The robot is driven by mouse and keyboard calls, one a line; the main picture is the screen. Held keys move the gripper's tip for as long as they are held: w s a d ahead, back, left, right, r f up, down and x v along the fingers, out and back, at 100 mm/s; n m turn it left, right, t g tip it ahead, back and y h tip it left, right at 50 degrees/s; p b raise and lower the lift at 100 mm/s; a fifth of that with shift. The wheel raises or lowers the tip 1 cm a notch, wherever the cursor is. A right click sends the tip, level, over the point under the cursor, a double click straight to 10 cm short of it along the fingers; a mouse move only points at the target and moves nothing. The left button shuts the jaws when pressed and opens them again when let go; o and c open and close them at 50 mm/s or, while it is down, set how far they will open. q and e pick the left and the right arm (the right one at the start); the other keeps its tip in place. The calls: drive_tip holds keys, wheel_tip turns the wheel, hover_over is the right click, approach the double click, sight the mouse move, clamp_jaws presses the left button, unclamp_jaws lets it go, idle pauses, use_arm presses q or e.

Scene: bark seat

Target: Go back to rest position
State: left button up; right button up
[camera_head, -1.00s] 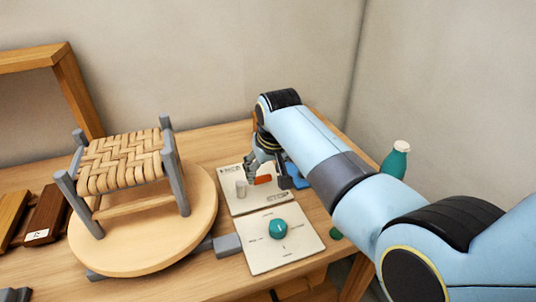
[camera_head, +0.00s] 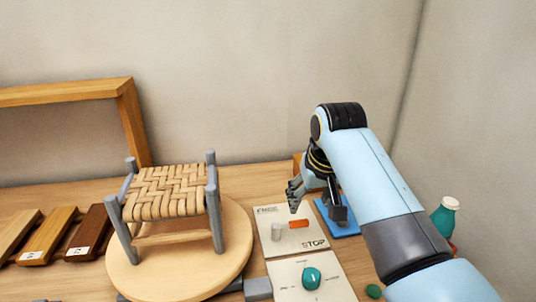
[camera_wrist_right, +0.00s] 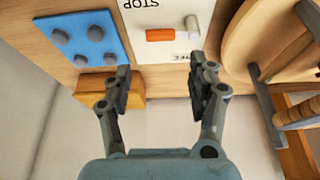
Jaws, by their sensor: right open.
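My right gripper (camera_head: 318,200) is in the head view, above the back of the control panel with the STOP label (camera_head: 312,232). Its arm comes in from the lower right. In the right wrist view the right gripper (camera_wrist_right: 163,85) has its two fingers apart with nothing between them. The panel (camera_wrist_right: 150,14) with its orange switch (camera_wrist_right: 160,35) lies beyond the fingertips. My left gripper is not in either view.
A woven-seat stool (camera_head: 168,192) stands on a round wooden turntable (camera_head: 190,275). A teal knob (camera_head: 311,277) is on the front panel. A blue plate (camera_head: 345,229) and a teal bottle (camera_head: 443,216) are to the right. Wood samples (camera_head: 48,236) lie at left.

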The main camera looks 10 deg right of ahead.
drive_tip(key=s+d+f, duration=0.2)
drive_tip(key=s+d, duration=0.1)
drive_tip(key=s, duration=0.5)
drive_tip(key=s+d+f, duration=0.2)
drive_tip(key=s+d, duration=0.2)
drive_tip(key=s, duration=0.4)
drive_tip(key=s+d+r+g+h, duration=0.1)
drive_tip(key=s+r, duration=0.1)
drive_tip(key=s, duration=0.6)
drive_tip(key=s+d+r, duration=0.1)
drive_tip(key=s+r, duration=0.1)
drive_tip(key=s, duration=0.6)
wheel_tip(320, 180, down, 36)
drive_tip(key=s+d+g+b, duration=0.1)
drive_tip(key=s+d+b, duration=0.15)
drive_tip(key=b, duration=0.65)
drive_tip(key=s+f+g+b, duration=0.1)
drive_tip(key=s+f+b, duration=0.3)
drive_tip(key=s+f, duration=0.5)
drive_tip(key=s+f+b, duration=0.4)
drive_tip(key=s+f, duration=0.5)
drive_tip(key=f, duration=0.5)
drive_tip(key=shift+s+d+g, duration=0.3)
drive_tip(key=shift+d+g, duration=0.1)
drive_tip(key=shift+d, duration=0.05)
